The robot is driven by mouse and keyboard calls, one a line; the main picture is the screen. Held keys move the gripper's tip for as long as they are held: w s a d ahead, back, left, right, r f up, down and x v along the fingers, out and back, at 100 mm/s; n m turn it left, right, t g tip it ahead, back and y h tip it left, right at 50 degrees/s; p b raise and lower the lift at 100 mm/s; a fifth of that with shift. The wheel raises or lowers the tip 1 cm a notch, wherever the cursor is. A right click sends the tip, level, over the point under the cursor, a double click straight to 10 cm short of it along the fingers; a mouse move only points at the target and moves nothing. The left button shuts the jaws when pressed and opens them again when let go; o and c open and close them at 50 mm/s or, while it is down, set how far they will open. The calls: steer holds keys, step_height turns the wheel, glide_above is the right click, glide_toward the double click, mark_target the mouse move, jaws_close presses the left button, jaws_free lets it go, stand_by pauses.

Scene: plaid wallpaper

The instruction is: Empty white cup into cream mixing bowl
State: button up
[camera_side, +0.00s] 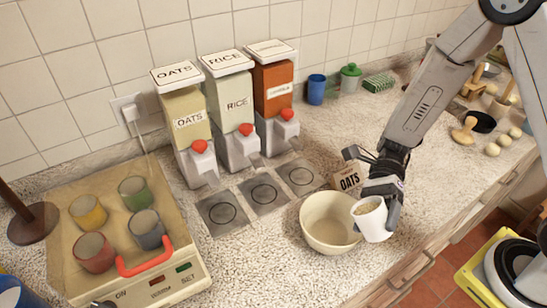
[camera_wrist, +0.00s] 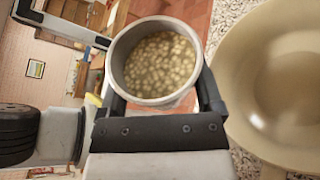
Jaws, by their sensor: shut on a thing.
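My gripper (camera_side: 380,197) is shut on the white cup (camera_side: 371,222) and holds it beside the right rim of the cream mixing bowl (camera_side: 317,216). In the side view the cup looks slightly tilted and overlaps the bowl's right edge. In the wrist view the cup (camera_wrist: 118,52) sits between my gripper's fingers (camera_wrist: 160,95) and holds pale oat-like grains (camera_wrist: 160,65). The bowl (camera_wrist: 240,75) is to its right there, and its visible inside looks empty.
Three dispensers (camera_side: 238,112) for oats, rice and a third, unclear label stand at the back, with dark square pads (camera_side: 262,193) before them. A tray (camera_side: 72,262) with several coloured cups is at left.

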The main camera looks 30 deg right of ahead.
mark_target(362, 201)
steer(key=shift+w+r+m, duration=0.1)
steer(key=shift+r+m, duration=0.05)
steer(key=shift+m, duration=0.25)
steer(key=shift+f+m+g, duration=0.4)
steer(key=shift+f+m, duration=0.05)
steer(key=shift+m, duration=0.25)
steer(key=shift+r+m+g+y, duration=0.4)
steer(key=shift+m, duration=0.3)
steer(key=shift+w+r+m, duration=0.15)
steer(key=shift+r+m, duration=0.15)
steer(key=shift+m, duration=0.4)
steer(key=shift+w+a+f+m+g+y, duration=0.15)
steer(key=shift+w+f+m+g+y, duration=0.1)
steer(key=shift+w+m, duration=0.2)
steer(key=shift+w+a+f+m+g+y, duration=0.15)
steer(key=shift+w+f+m, duration=0.05)
steer(key=shift+w+m, duration=0.2)
steer(key=shift+w+a+r+m+y+b, duration=0.1)
steer(key=shift+w+r+m+y+b, duration=0.15)
steer(key=shift+m, duration=0.6)
steer(key=shift+w+r+m+y+b, duration=0.15)
steer(key=shift+w+r+m+y, duration=0.15)
steer(key=shift+m, duration=0.5)
stand_by(1.0)
